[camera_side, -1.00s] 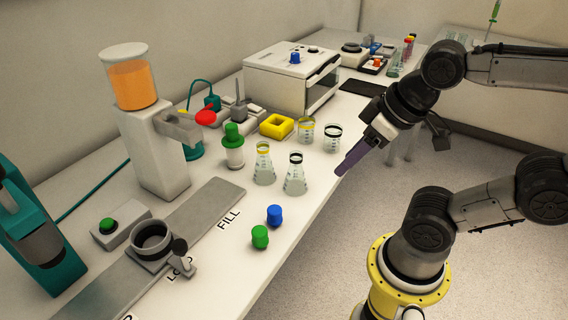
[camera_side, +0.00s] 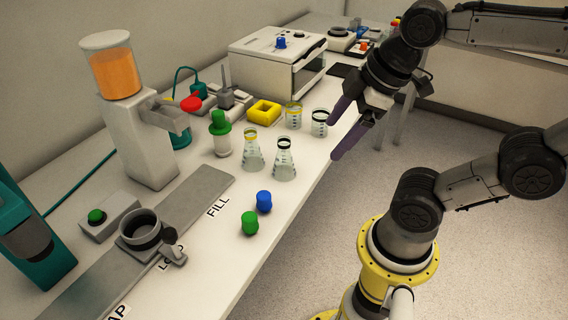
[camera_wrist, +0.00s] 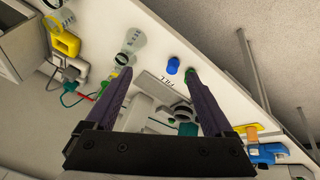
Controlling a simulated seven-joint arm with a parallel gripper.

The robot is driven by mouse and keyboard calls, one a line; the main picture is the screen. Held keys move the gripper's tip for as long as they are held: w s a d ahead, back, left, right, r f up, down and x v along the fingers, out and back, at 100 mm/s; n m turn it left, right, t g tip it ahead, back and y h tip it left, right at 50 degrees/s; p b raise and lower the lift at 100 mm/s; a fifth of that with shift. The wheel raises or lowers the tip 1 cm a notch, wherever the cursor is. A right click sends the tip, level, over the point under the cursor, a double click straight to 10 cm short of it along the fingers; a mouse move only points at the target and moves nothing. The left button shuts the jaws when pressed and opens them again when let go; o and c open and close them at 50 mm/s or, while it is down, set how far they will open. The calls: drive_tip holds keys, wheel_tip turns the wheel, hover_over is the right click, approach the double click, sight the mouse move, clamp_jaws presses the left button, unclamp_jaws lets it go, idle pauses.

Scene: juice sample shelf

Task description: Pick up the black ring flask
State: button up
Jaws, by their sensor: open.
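The black ring flask (camera_side: 284,162) is a clear conical flask with a black band at its neck. It stands upright on the white bench, right of a similar yellow ring flask (camera_side: 252,152). My gripper (camera_side: 345,130) is open and empty, in the air to the right of the flasks near the bench edge, apart from them. In the wrist view my gripper (camera_wrist: 158,75) shows two spread purple fingers with nothing between them at the tips.
A yellow-ringed beaker (camera_side: 293,117) and a black-ringed beaker (camera_side: 319,122) stand behind the flasks. A green-capped bottle (camera_side: 221,135) is to the left. A white box machine (camera_side: 278,62) stands behind.

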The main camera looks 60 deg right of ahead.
drive_tip(key=w+d+r+n+g, duration=0.2)
drive_tip(key=w+r+n, duration=0.2)
drive_tip(key=w+n, duration=0.35)
drive_tip(key=n+g, duration=0.3)
hover_over(284, 148)
drive_tip(key=d, duration=0.1)
wheel_tip(284, 148, down, 4)
drive_tip(key=r, duration=0.1)
wheel_tip(284, 148, down, 9)
drive_tip(key=shift+w+d+r, duration=0.1)
drive_tip(key=shift+w+d+f, duration=0.1)
drive_tip(key=shift+w+f, duration=0.05)
drive_tip(key=shift+f, duration=1.25)
drive_tip(key=shift+w+f, duration=0.15)
drive_tip(key=shift+f, duration=1.25)
clamp_jaws()
drive_tip(key=shift+r, duration=0.1)
